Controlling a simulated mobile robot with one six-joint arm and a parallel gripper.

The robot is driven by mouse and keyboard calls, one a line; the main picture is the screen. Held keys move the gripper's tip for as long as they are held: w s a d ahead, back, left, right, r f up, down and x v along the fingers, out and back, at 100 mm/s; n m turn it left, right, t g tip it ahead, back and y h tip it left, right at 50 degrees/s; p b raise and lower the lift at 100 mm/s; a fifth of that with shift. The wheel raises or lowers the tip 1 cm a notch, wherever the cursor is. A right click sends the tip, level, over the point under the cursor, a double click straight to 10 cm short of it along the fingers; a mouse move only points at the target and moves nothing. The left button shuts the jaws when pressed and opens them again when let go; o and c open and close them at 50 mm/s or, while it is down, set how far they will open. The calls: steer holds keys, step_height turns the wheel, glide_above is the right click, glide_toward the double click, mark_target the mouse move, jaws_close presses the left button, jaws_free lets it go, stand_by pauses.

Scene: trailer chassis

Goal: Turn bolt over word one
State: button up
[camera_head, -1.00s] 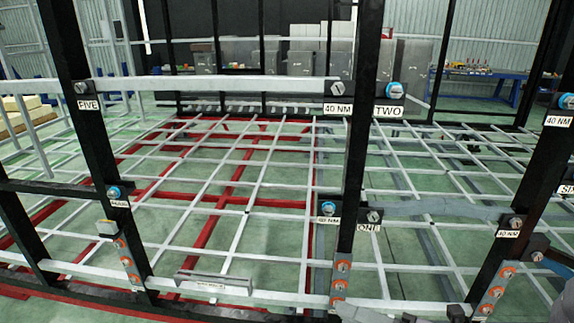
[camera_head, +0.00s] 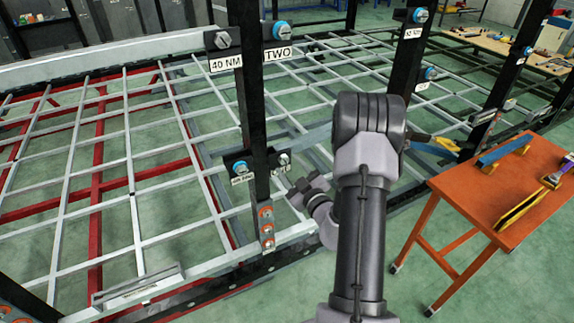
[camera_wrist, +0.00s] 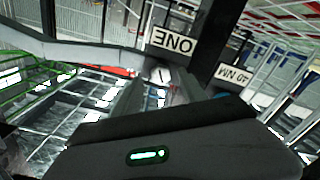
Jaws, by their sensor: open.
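The silver bolt (camera_head: 284,158) sits on the black upright, above the partly hidden white ONE label (camera_head: 283,169). In the wrist view the scene is upside down: the ONE label (camera_wrist: 172,43) is at the top centre, with the silver bolt (camera_wrist: 160,75) just below it in the picture. My gripper (camera_head: 299,191) is just to the right of the upright and slightly below the bolt in the head view. In the wrist view my gripper (camera_wrist: 158,88) is open, with its fingers pointing toward the bolt. I cannot tell whether they touch it.
A blue-ringed bolt (camera_head: 240,167) over a 40 NM label is left of the silver bolt. An orange table (camera_head: 470,200) with tools stands at the right. Grey bars and black posts surround the arm.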

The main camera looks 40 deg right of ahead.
steer(key=shift+x, duration=0.95)
steer(key=shift+a, duration=0.1)
jaws_close()
